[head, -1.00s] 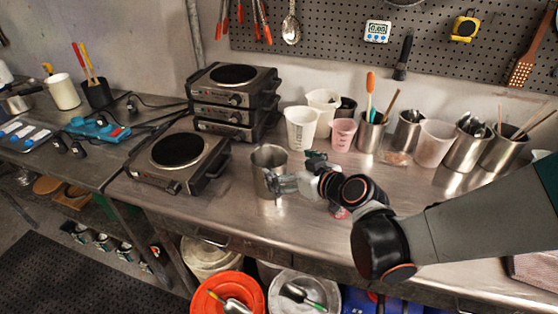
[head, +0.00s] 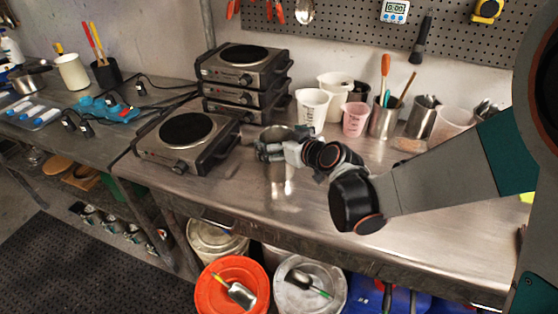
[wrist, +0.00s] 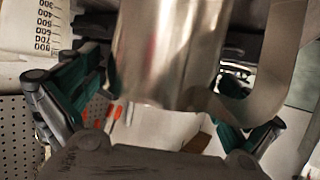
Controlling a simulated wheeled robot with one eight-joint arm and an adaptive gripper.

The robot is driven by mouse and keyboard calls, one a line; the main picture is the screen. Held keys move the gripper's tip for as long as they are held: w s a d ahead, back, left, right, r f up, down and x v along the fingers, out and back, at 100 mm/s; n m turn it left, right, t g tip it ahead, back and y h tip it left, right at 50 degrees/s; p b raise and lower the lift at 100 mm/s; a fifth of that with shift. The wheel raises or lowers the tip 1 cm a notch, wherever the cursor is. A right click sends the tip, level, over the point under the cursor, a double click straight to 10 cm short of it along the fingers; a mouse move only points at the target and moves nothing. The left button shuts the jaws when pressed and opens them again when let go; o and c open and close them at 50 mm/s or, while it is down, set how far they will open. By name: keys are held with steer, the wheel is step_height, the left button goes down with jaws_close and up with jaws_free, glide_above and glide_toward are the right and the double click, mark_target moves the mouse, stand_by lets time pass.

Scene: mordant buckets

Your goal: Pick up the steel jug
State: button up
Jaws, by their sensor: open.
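The steel jug (head: 279,133) is at the near middle of the steel bench, to the right of the front hot plate. The gripper is open around the jug. I cannot tell whether the fingers touch it.
A single hot plate (head: 188,140) is left of the jug, with a stack of hot plates (head: 240,85) behind. White measuring cups (head: 312,108), a pink cup (head: 355,120) and steel tool pots (head: 384,120) stand behind to the right. The bench front right of the jug is clear.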

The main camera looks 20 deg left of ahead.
steer(key=c, duration=2)
steer(key=shift+r, duration=0.2)
